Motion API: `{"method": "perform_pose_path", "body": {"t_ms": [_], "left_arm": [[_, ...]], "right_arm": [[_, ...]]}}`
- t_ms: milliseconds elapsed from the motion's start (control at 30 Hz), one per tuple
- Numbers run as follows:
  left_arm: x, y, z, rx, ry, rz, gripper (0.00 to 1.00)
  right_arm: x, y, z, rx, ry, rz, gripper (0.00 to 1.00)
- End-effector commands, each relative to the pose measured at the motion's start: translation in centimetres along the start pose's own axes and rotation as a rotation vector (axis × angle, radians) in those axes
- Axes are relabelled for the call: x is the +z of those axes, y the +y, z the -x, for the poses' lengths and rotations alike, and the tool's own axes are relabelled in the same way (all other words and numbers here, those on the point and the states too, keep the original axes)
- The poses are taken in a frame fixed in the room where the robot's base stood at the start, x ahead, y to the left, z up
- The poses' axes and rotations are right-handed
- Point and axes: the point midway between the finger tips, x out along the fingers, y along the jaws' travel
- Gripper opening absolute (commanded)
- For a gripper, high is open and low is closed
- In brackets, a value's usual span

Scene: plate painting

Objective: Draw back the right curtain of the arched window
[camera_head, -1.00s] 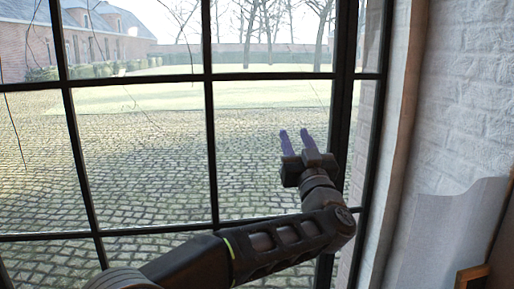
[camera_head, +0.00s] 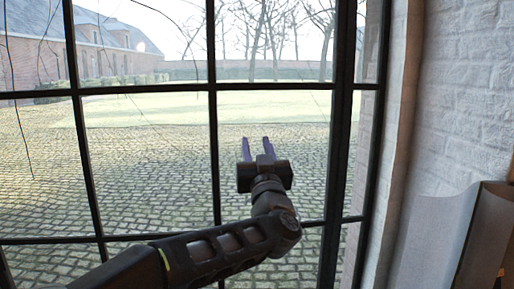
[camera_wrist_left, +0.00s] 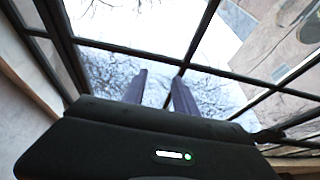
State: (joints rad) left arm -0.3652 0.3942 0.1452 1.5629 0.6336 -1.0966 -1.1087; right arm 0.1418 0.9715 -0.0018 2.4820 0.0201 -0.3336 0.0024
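The window (camera_head: 213,150) has dark bars and fills most of the head view. My left gripper (camera_head: 258,147) is raised in front of the panes with its two purple fingers pointing up. The fingers are apart with nothing between them. In the left wrist view the fingers (camera_wrist_left: 160,90) are also apart, with dark window bars and bright sky behind them. A grey cloth-like sheet (camera_head: 432,235) hangs or stands at the lower right by the brick wall; I cannot tell if it is the curtain. No other curtain shows. My right gripper is not in view.
A white brick wall (camera_head: 460,100) and the window's side frame (camera_head: 395,140) stand to the right. A brown panel edge (camera_head: 487,240) shows at the lower right. The space around my left gripper is clear of loose objects.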

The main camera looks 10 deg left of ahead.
Motion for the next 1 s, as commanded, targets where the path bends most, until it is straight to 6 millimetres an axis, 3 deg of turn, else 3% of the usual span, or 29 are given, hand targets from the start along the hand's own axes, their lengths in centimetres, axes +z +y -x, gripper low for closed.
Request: {"method": "perform_pose_path", "body": {"t_ms": [1000], "left_arm": [[0.1, 0.1, 7.2, 0.001, 0.0, 0.001, 0.31]], "right_arm": [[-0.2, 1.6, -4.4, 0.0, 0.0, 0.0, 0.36]]}}
